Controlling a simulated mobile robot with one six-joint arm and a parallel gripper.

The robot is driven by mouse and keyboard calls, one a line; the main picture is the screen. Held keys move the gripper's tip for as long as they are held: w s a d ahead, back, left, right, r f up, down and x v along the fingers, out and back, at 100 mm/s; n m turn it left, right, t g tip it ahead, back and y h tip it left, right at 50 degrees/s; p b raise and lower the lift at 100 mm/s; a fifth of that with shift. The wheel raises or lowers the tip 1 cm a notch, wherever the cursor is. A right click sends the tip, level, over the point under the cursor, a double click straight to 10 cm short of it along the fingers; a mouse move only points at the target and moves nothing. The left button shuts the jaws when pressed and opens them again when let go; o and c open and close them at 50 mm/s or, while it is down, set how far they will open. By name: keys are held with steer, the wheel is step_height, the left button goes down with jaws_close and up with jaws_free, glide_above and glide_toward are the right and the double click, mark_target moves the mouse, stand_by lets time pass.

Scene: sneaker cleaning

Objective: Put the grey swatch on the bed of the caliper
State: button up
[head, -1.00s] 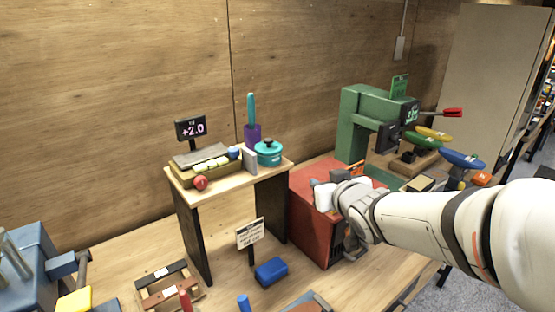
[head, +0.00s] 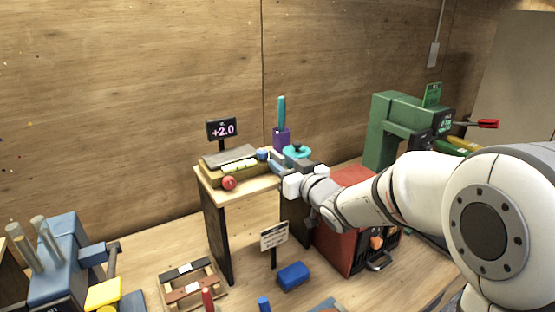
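A flat grey slab (head: 228,156), which may be the grey swatch, lies on an olive-yellow device (head: 209,176) on the small wooden shelf. Which object is the caliper is not clear; a green machine (head: 385,130) with a small display stands at the right, its lower part hidden by my arm. My gripper (head: 281,166) is at the right end of the shelf, in front of the teal pot (head: 297,151). It covers the spot of a small upright grey piece. Its fingers are too small to show whether they are open or hold anything.
A dark display (head: 222,131) reading +2.0 stands behind the device, and a purple cup (head: 281,139) stands behind the pot. A red box (head: 335,235) is below my arm. A blue block (head: 293,277) and a sign (head: 274,237) stand on the bench in front.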

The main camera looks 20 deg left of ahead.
steer(key=shift+w+a, duration=0.4)
steer(key=shift+a, duration=0.15)
steer(key=shift+c, duration=0.5)
jaws_close()
